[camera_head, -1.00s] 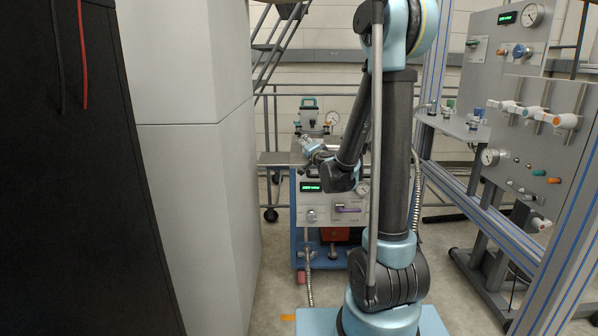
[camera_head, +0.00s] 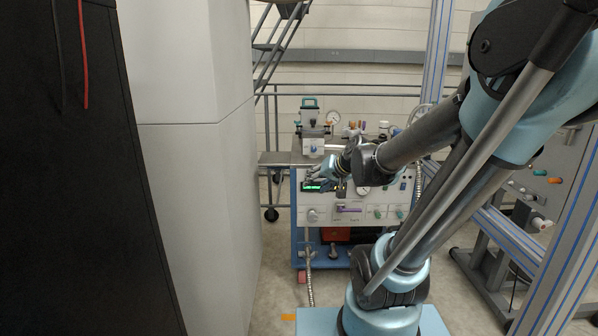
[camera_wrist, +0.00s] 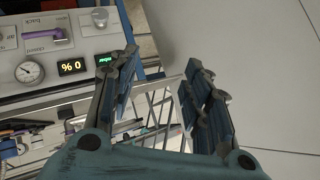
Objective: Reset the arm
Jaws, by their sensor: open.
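My gripper (camera_wrist: 160,85) is open in the wrist view, with its two fingers apart and nothing between them. In the head view my gripper (camera_head: 318,176) is small and partly overlaps the front of a wheeled instrument cart (camera_head: 312,238). My arm rises from its base at the lower right, leans right, and reaches back left toward the cart. Whether the gripper touches the cart cannot be told from the head view. In the wrist view a panel with a gauge (camera_wrist: 29,71), a purple handle (camera_wrist: 50,37) and lit displays (camera_wrist: 72,66) lies left of the fingers.
A tall pale cabinet (camera_head: 195,190) and a black panel (camera_head: 110,200) fill the left. A blue-grey metal frame (camera_head: 512,232) and valve panel (camera_head: 548,180) stand on the right. Railings run behind the cart. Some bare floor (camera_head: 270,270) shows left of the cart.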

